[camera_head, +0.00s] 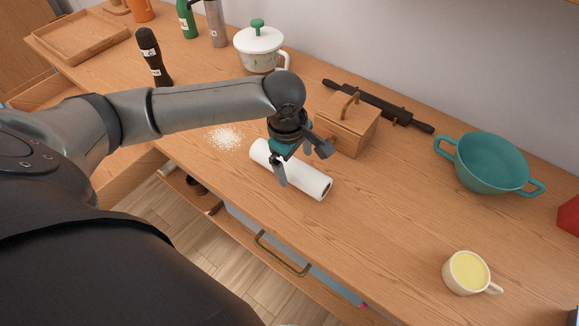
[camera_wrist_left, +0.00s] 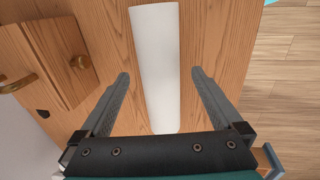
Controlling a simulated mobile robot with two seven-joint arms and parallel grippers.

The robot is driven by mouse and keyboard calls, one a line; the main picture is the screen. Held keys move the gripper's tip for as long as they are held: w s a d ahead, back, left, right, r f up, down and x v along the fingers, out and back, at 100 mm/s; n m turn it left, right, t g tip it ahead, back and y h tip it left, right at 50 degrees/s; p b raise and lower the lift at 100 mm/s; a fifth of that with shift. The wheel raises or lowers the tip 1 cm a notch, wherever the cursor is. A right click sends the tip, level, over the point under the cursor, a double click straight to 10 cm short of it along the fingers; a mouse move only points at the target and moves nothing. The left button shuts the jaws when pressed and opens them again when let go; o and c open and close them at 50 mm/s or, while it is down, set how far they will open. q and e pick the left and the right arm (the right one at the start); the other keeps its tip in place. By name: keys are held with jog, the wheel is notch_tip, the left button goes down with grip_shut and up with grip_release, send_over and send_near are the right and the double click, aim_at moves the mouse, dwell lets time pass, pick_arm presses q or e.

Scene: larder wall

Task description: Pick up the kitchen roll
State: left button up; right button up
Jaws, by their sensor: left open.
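The kitchen roll (camera_head: 309,182) is a white cylinder lying on its side on the wooden counter in the head view, with its dark core end facing right. In the left wrist view the roll (camera_wrist_left: 156,62) runs lengthwise between the two fingers. My left gripper (camera_head: 300,168) is open above the roll, its fingers on either side of it in the picture. The wrist view also shows the open fingers (camera_wrist_left: 159,85), with a gap to the roll on each side. Part of the roll is hidden by the gripper. My right gripper is not in view.
A wooden box (camera_head: 347,128) with a handle stands just behind the roll, and a dark rolling pin (camera_head: 385,107) lies behind it. Spilled grains (camera_head: 224,138) lie left. Open drawers (camera_head: 130,180) jut out in front.

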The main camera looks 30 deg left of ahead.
aim_at(296, 167)
pick_arm(q)
jog(key=f, duration=0.3)
jog(key=shift+w+d+f+b, duration=0.1)
jog(key=shift+w+b, duration=0.2)
jog(key=shift+c, duration=0.2)
jog(key=c, duration=1.3)
